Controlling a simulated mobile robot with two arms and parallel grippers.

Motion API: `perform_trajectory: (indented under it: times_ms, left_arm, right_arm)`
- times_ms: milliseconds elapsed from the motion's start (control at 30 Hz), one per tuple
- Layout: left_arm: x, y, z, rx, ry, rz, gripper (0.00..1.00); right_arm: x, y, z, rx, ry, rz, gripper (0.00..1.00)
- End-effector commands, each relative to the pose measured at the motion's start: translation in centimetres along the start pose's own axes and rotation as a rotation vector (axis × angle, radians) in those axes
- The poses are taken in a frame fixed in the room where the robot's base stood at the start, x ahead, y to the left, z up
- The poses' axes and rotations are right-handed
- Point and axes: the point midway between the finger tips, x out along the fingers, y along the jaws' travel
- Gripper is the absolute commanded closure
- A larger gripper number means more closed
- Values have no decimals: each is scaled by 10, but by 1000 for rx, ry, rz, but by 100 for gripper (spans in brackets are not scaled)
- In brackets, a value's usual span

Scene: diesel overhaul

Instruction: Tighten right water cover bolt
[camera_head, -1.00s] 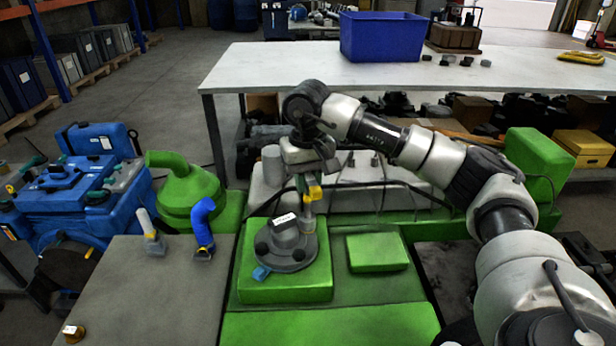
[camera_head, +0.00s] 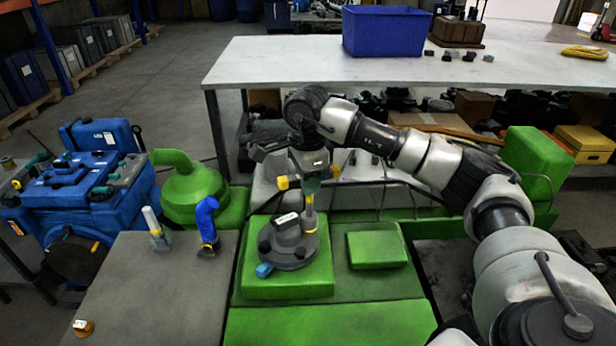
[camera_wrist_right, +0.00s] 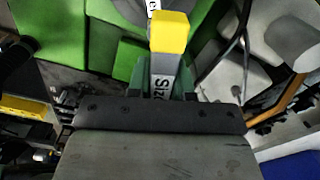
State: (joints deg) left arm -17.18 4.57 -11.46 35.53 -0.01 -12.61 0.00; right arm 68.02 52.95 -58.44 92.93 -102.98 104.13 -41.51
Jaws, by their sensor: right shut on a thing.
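The water cover (camera_head: 272,246) is a dark grey round part with a white label, lying on a green block (camera_head: 290,288). Dark bolt heads show on its flange, and a blue piece (camera_head: 264,270) sits at its front left edge. My right gripper (camera_head: 309,186) is above the cover's right back side, shut on a grey and yellow tool (camera_head: 310,213). The tool points down at the cover's right-hand bolt, but whether it is seated is too small to tell. In the right wrist view the tool (camera_wrist_right: 163,75) has a yellow end and lettering. My left gripper is out of view.
A grey bench top (camera_head: 140,295) at left carries a blue-handled tool (camera_head: 207,222), a white-handled tool (camera_head: 155,228) and a small brass part (camera_head: 83,328). A flat green block (camera_head: 376,249) lies right of the cover. A white table (camera_head: 270,68) with a blue bin (camera_head: 384,32) stands behind.

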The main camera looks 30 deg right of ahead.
Motion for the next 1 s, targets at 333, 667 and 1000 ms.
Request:
perform_trajectory:
  times_ms: [333, 667, 1000]
  left_arm:
    - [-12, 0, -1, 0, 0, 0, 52]
    - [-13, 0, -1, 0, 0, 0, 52]
    - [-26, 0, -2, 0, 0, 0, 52]
  right_arm:
    - [-1, -1, 0, 498, 1, 4, 100]
    - [0, -1, 1, 595, 0, 4, 100]
    - [-17, -1, 1, 592, -1, 4, 100]
